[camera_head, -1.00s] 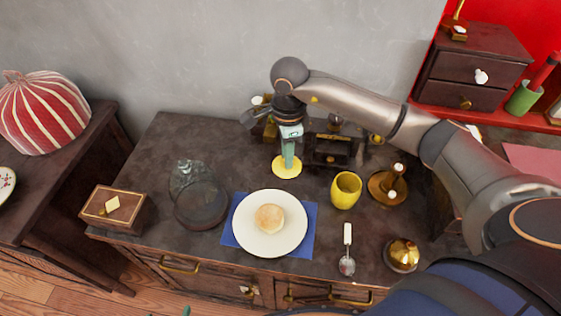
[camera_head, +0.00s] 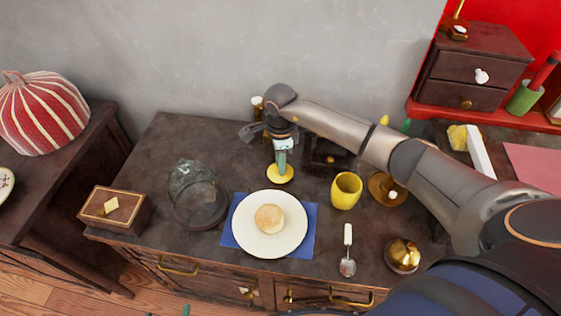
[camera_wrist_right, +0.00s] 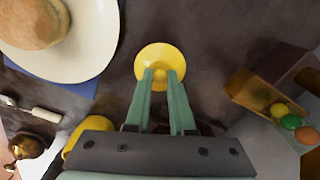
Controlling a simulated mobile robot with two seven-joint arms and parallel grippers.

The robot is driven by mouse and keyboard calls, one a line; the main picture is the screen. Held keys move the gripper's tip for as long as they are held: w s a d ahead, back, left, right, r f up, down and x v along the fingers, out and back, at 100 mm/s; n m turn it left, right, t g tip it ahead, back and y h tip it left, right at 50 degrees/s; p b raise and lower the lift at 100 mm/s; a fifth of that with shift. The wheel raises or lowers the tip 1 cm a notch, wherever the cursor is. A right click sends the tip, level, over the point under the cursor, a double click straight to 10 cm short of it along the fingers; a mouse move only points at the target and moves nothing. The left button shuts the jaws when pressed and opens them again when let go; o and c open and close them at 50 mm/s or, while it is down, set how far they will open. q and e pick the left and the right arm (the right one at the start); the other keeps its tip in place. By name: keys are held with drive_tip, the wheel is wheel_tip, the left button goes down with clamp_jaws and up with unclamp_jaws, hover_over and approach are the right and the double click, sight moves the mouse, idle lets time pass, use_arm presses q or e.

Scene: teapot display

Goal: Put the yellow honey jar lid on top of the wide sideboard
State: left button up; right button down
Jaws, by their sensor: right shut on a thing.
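The yellow honey jar lid (camera_head: 279,176) is a small round disc with a knob. My right gripper (camera_head: 281,165) points down and is shut on the lid's knob, which shows between the fingertips in the right wrist view (camera_wrist_right: 160,74). The lid is at or just above the dark top of the wide sideboard (camera_head: 150,160), behind the white plate; I cannot tell whether it touches. My left gripper is not in view.
A white plate (camera_head: 250,240) with a bun stands on a blue mat just in front of the lid. A glass dome (camera_head: 195,195) is to the left, a yellow cup (camera_head: 346,190) to the right. Dark items stand behind my arm. The sideboard's back left is clear.

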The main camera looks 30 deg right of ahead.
drive_tip(key=shift+f, duration=0.2)
drive_tip(key=c, duration=0.8)
unclamp_jaws()
drive_tip(key=shift+r, duration=0.1)
wheel_tip(320, 180, up, 12)
drive_tip(key=shift+r, duration=0.15)
